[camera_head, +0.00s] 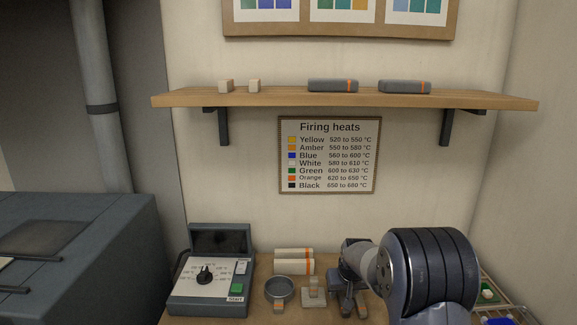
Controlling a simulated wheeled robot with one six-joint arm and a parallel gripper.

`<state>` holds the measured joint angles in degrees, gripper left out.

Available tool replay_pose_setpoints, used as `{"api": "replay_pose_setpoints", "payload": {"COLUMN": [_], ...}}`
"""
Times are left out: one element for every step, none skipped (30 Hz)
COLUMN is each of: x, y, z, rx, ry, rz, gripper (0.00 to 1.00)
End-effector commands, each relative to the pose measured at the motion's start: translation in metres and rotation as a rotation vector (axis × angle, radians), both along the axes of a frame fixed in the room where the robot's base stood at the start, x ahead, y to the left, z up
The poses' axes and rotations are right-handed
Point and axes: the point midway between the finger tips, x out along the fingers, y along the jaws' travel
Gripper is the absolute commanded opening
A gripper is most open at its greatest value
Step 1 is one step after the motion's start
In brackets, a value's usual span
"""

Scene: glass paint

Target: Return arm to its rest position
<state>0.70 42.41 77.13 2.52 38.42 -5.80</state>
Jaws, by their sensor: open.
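My arm comes in from the lower right, its large dark joint in front of the bench. My gripper (354,307) points down over the bench, close to the right of a small pale stand with a grey and orange piece (313,291). Its fingers are apart, and I see nothing held between them. Whether the fingertips touch the bench I cannot tell.
A control box (212,273) with a dial and green button stands left. A grey round dish (279,291) and cream rolls (294,261) lie beside the gripper. A wire rack (509,308) is at right. A wooden shelf (300,97) and a firing heats chart (330,155) are above.

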Motion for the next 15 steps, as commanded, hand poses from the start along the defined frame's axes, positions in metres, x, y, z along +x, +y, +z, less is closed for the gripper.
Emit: {"api": "replay_pose_setpoints", "payload": {"x": [0.003, 0.005, 0.007, 0.007, 0.007, 0.006, 0.006, 0.006, 0.006, 0.006, 0.006, 0.007, 0.007, 0.006, 0.006], "y": [0.000, 0.000, 0.001, 0.001, 0.001, 0.001, 0.001, 0.001, 0.001, 0.001, 0.001, 0.000, 0.000, 0.000, 0.000], "z": [-0.008, -0.013, -0.018, -0.006, -0.002, 0.000, 0.001, 0.004, 0.014, 0.020, 0.026, 0.034, 0.040, 0.046, 0.053], "rx": [0.000, 0.000, 0.000, 0.000, 0.000, 0.000, 0.000, 0.000, 0.000, 0.000, 0.000, 0.000, 0.000, 0.000, 0.000], "ry": [0.004, 0.003, 0.004, -0.002, -0.002, 0.000, 0.001, -0.002, -0.003, -0.003, -0.004, -0.005, -0.004, -0.003, -0.003], "rz": [0.000, 0.000, 0.000, 0.000, 0.000, 0.000, 0.000, 0.000, 0.000, 0.000, 0.000, 0.000, 0.000, 0.000, 0.000], "gripper": [0.45, 0.45, 0.45, 0.45, 0.45, 0.45, 0.45, 0.45, 0.45, 0.45, 0.45, 0.45, 0.45, 0.45, 0.45]}}
